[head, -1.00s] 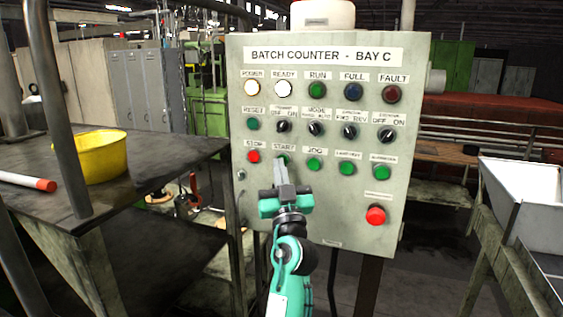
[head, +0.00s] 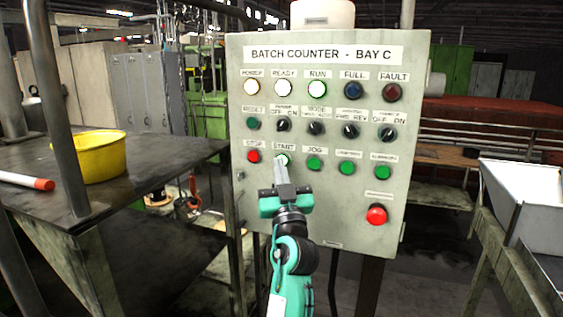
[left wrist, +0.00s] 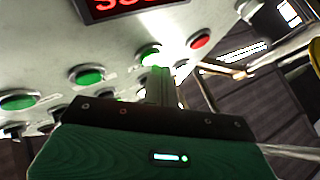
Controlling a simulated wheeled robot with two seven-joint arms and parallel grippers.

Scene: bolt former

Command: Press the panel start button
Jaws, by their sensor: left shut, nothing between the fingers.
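The grey control panel (head: 335,235) reads "BATCH COUNTER - BAY C". The START button (head: 282,158) is in its lower button row, right of the red STOP button (head: 253,156). It is partly hidden by my left gripper (head: 281,166), which is shut and empty, its fingertips at the button. In the left wrist view the green START button (left wrist: 150,54) shows just beyond the shut fingertips (left wrist: 159,72); I cannot tell whether they touch it. The RUN lamp (head: 317,89) is lit bright green-white. My right gripper is not in view.
A red mushroom button (head: 376,214) sits at the panel's lower right. Other green buttons, such as JOG (head: 314,163), lie right of START. A dark table (head: 150,158) with a yellow bowl (head: 95,160) stands at left, a white bin (head: 530,215) at right.

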